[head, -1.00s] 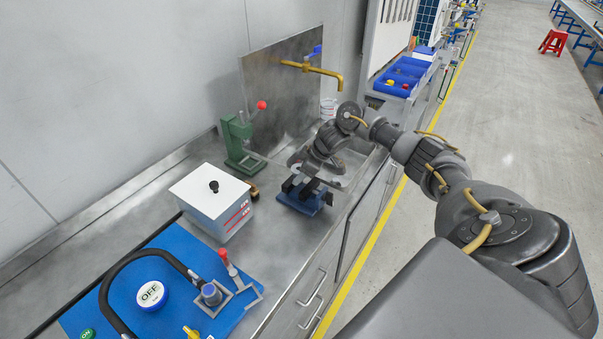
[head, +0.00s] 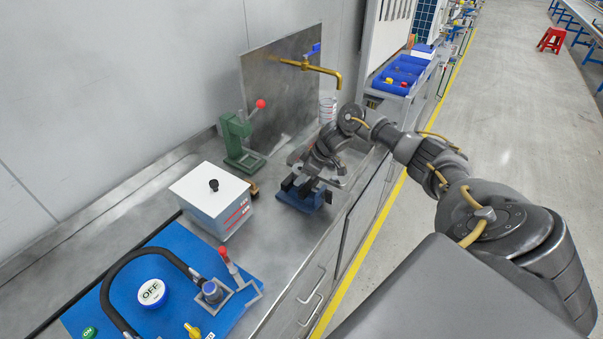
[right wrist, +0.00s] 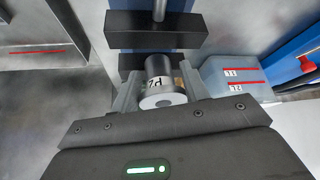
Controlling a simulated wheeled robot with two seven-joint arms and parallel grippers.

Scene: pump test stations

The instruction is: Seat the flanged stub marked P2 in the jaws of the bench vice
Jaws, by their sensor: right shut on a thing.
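The bench vice (head: 304,197) has a blue base and dark jaws and stands on the steel bench. In the right wrist view its far jaw (right wrist: 150,32) and part of its near jaw show, with a gap between them. My right gripper (head: 318,172) is at the vice, just above its jaws in the head view. It is shut on the grey flanged stub (right wrist: 159,75), whose label reads P2. The stub overlaps the near jaw in the wrist view; I cannot tell whether it touches it. In the head view the gripper hides the stub. My left gripper is out of view.
A white box (head: 212,203) with a black knob stands left of the vice. A green press (head: 240,140) with a red ball handle is behind. A brass tap (head: 318,70) overhangs the bench beyond. A blue mat (head: 120,285) with fittings lies in front.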

